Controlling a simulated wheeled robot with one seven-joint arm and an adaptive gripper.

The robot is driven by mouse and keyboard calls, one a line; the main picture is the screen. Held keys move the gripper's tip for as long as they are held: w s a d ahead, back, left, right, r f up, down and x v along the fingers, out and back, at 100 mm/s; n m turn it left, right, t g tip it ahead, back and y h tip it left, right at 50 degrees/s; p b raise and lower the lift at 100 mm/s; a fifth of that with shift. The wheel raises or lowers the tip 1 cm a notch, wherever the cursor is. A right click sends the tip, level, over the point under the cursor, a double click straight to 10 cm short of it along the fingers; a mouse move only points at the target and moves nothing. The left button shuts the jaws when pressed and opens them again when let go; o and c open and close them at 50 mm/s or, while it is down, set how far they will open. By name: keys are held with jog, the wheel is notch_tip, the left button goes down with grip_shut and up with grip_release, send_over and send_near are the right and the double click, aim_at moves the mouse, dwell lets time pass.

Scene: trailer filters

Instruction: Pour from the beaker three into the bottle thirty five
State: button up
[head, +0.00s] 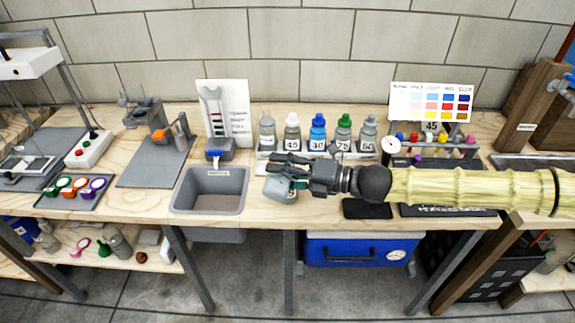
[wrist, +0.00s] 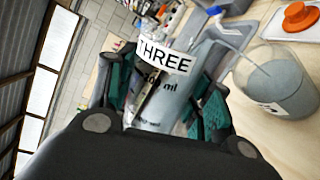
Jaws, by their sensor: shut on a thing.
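My gripper (head: 297,184) is shut on beaker three (wrist: 176,85), a grey beaker whose white label reads THREE. It is held between the dark green finger pads, and it looks tilted. To its right in the wrist view stands an open grey container (wrist: 282,90) on the wood top, with a small label I cannot read. A thin pale streak runs from near the beaker's mouth into this container, like liquid. In the head view a grey vessel (head: 281,192) shows at the fingers, partly hidden by them. I cannot tell for sure which bottle is thirty five.
A row of labelled bottles (head: 317,133) stands behind my gripper at the wall. A grey sink (head: 210,190) lies to the left. An orange item (wrist: 300,16) lies beyond the open container. A dark pad (head: 367,209) lies in front of my arm.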

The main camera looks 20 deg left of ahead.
jog(key=shift+w+r+p, duration=0.1)
jog(key=shift+r+p, duration=0.05)
jog(key=shift+p, duration=0.4)
jog(key=shift+f+b, duration=0.5)
jog(key=shift+b, duration=0.5)
jog(key=shift+s+d+f+n+b, duration=0.15)
jog(key=shift+f+n+b, duration=0.3)
jog(key=shift+n+b, duration=0.6)
jog(key=shift+r, duration=0.3)
jog(key=shift+s+n, duration=0.1)
jog(key=shift+n, duration=0.25)
